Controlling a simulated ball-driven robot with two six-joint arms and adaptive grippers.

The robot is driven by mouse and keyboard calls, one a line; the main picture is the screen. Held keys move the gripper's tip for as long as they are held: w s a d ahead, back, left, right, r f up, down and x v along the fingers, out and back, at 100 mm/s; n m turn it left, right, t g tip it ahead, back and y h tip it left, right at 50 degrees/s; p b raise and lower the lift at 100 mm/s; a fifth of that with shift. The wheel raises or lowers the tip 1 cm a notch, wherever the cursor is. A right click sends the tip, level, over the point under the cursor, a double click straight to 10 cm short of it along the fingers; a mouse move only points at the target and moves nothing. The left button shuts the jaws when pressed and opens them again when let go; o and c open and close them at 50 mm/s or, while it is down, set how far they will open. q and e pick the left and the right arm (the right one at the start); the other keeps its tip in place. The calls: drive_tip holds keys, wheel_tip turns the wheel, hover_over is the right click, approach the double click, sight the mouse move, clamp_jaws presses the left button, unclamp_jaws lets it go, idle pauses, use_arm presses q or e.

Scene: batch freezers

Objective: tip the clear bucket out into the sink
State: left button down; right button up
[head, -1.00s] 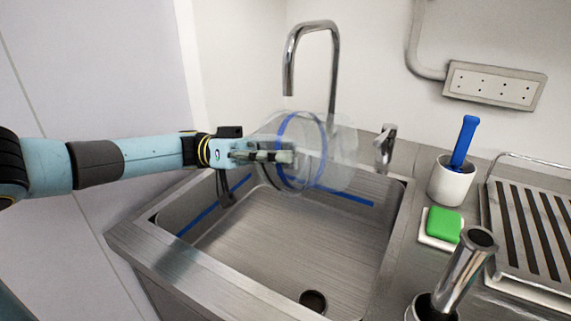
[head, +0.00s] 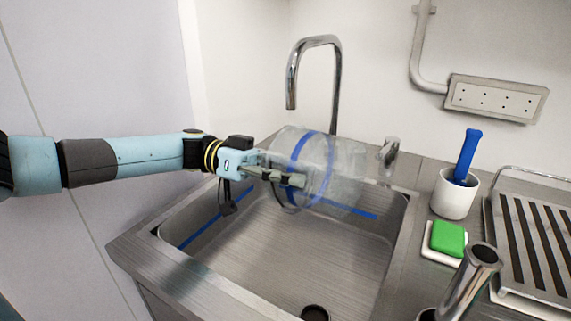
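The clear bucket (head: 340,172) has a blue band around it. It lies tilted nearly on its side over the back of the steel sink (head: 270,240), above the basin floor. My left gripper (head: 297,181) has its fingers at the bucket's left part, and the bucket is held up in the air there. Some of the fingers show through or in front of the clear wall. I cannot see any contents clearly. My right gripper is not in view.
A tall faucet (head: 335,90) stands behind the bucket. On the right are a white cup (head: 453,197) with a blue-handled brush, a green sponge (head: 447,238), a slatted rack (head: 530,235) and a metal cylinder (head: 470,275). The front of the basin is clear.

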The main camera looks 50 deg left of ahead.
sight(316, 191)
use_arm(q)
drive_tip(key=d+r+y+p, duration=0.1)
drive_tip(key=y+p, duration=0.1)
drive_tip(key=d+r+g+y+p, duration=0.1)
drive_tip(key=d+y+p, duration=0.1)
drive_tip(key=p, duration=0.1)
drive_tip(key=w+d+r+m+g+y+p, duration=0.1)
drive_tip(key=d+r+y+p, duration=0.1)
drive_tip(key=shift+p, duration=0.3)
drive_tip(key=shift+d+y, duration=0.1)
drive_tip(key=shift+y, duration=0.5)
drive_tip(key=shift+d+f+g+y, duration=0.2)
drive_tip(key=shift+g+y, duration=0.3)
drive_tip(key=shift+y, duration=0.6)
drive_tip(key=y, duration=0.3)
drive_tip(key=shift+w+d+m+g, duration=0.15)
drive_tip(key=shift+d+m+g, duration=0.15)
drive_tip(key=shift+d+m, duration=0.1)
drive_tip(key=f+y, duration=0.1)
drive_tip(key=f+y+b, duration=0.1)
drive_tip(key=shift+a+f+g+y, duration=0.1)
drive_tip(key=shift+a+g+y, duration=0.3)
drive_tip(key=shift+s+a+f+y, duration=0.25)
drive_tip(key=shift+f+y, duration=0.1)
drive_tip(key=shift+y, duration=0.45)
drive_tip(key=shift+a+f+y, duration=0.3)
drive_tip(key=shift+y, duration=0.3)
drive_tip(key=shift+f, duration=0.15)
